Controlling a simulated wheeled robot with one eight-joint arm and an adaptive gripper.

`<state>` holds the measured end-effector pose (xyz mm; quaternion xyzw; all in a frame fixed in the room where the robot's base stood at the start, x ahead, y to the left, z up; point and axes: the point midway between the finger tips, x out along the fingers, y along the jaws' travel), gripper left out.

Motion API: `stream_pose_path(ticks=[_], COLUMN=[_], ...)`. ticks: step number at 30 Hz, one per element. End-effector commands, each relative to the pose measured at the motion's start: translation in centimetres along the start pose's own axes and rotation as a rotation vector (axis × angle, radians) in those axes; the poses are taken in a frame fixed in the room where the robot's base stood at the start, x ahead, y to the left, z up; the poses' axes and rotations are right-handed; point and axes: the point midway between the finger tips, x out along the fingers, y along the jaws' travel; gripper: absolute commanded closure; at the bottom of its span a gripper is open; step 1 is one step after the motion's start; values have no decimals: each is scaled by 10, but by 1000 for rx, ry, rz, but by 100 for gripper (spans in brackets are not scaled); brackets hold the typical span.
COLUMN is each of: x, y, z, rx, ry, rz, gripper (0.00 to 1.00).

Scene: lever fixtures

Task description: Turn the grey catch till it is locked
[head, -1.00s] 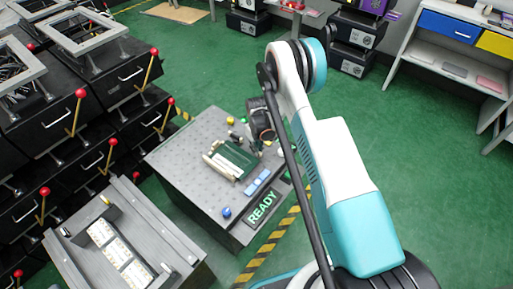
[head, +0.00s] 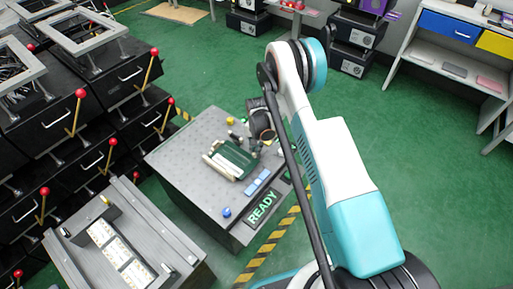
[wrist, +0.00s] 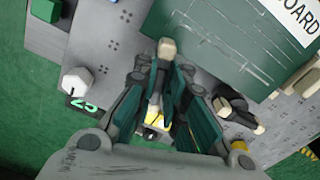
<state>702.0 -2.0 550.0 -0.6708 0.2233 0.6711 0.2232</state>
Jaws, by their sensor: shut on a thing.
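My gripper (wrist: 160,78) is low over the grey fixture table, its dark green finger pads on both sides of a narrow lever. This lever looks like the grey catch (wrist: 167,49); its pale blunt end sticks out between the fingertips, near the edge of a green board. The fingers hide most of its length and its pivot, so I cannot tell whether it is locked. In the head view my gripper (head: 262,130) is at the far right part of the table, beside the green board, and the catch cannot be made out there.
The green board (wrist: 225,40) lies just ahead. A black lever with a pale end (wrist: 237,114) is close on the right. A white knob (wrist: 77,82) with a green number display is on the left. The table (head: 180,140) carries a READY sign (head: 263,207) on its front.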

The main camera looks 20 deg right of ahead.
Motion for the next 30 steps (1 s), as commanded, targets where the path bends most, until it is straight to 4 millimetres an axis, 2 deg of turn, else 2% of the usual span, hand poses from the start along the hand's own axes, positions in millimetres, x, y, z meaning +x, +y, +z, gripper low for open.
stream_pose_path(ticks=[12, 30], x=[0, 0], y=[0, 0], z=[0, 0], rx=[252, 317], ry=[0, 0], rz=[0, -1], gripper=[100, 100])
